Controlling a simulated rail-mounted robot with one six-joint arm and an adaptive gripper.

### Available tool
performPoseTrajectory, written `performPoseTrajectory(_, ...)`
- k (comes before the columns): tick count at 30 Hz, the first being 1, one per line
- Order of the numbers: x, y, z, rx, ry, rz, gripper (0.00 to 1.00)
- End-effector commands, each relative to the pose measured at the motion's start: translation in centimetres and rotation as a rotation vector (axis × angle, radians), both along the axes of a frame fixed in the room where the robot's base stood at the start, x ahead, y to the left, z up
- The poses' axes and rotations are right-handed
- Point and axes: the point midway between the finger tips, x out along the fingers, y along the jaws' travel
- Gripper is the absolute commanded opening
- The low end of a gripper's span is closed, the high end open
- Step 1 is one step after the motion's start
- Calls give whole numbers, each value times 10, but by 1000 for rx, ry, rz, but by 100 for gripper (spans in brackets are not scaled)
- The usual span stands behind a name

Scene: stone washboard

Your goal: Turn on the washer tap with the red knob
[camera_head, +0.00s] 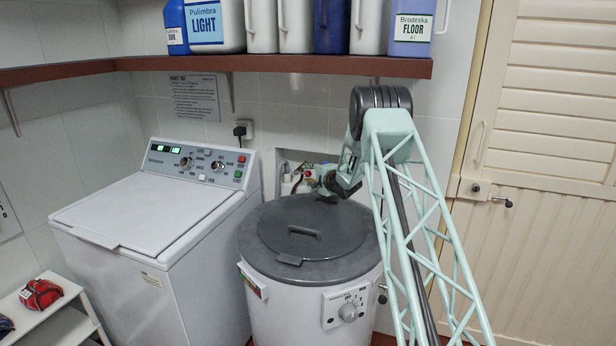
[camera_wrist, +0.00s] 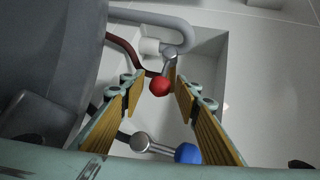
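The red knob (camera_wrist: 160,86) is a small ball on a metal lever at the washer tap, which is set in a wall recess (camera_wrist: 208,66). In the wrist view my gripper (camera_wrist: 158,76) is open, with one yellow-padded finger on either side of the red knob. I see no clear contact with the knob. A blue knob (camera_wrist: 187,153) on a second metal lever shows lower in the wrist view, nearer the gripper's base. In the head view my gripper (camera_head: 312,180) reaches the recess behind the round tub, and it hides much of the tap.
A round tub with a dark grey lid (camera_head: 318,238) stands just below my gripper. A white washing machine (camera_head: 150,225) is to the left. A shelf (camera_head: 290,64) with bottles hangs above. Grey (camera_wrist: 184,30) and dark red (camera_wrist: 122,46) hoses run close to the tap.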

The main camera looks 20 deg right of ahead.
Motion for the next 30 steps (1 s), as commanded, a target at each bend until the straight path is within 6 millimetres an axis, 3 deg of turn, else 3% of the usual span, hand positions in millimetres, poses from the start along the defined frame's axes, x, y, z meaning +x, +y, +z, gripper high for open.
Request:
performPoseTrajectory(14,6,0,-2,0,1,-1,30)
performPoseTrajectory(24,6,0,-2,0,0,-1,1)
performPoseTrajectory(30,7,1,-2,-2,2,1,0)
